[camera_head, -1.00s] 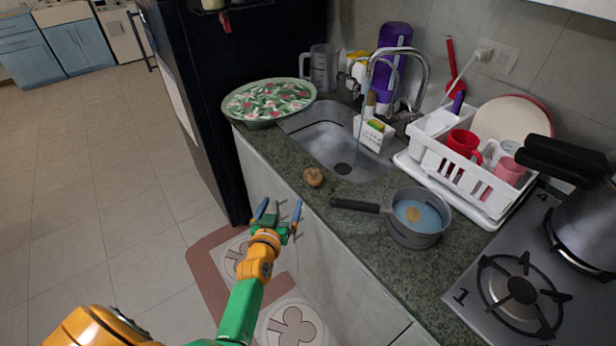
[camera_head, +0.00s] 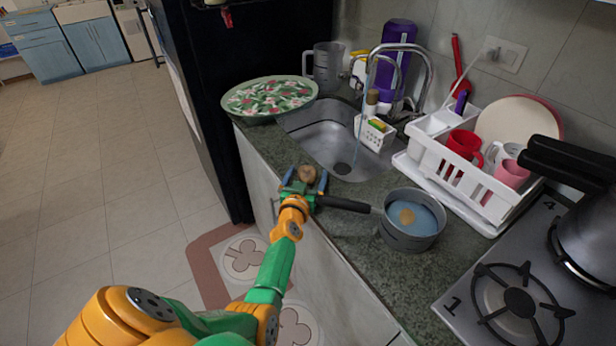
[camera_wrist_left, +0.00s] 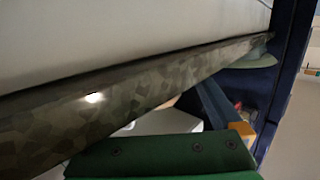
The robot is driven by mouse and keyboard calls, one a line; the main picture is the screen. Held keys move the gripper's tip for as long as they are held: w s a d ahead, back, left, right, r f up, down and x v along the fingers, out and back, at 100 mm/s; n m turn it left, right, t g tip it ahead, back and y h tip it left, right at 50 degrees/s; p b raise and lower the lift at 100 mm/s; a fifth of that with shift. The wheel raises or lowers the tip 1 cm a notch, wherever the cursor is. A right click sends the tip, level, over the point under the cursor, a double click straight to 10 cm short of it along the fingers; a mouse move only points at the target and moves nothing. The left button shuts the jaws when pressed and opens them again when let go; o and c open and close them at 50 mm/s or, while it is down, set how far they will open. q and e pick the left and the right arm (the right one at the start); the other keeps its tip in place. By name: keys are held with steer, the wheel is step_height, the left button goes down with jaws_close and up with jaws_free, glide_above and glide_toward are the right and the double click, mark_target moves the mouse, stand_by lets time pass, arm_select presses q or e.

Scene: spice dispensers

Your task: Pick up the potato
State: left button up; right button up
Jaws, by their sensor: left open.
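In the left wrist view, part of my green gripper body (camera_wrist_left: 165,157) shows, and the potato cannot be made out. My right gripper is not in view.
A pot (camera_head: 410,238) with liquid and a round brownish thing inside stands to the right, its dark handle (camera_head: 345,204) reaching close to my gripper. A patterned bowl (camera_head: 268,98), white dish rack (camera_head: 462,178) and stove (camera_head: 470,300) also occupy the counter.

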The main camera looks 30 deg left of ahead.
arm_select(q)
steer(key=shift+s+r, duration=0.1)
steer(key=shift+s, duration=0.05)
steer(key=c, duration=1.5)
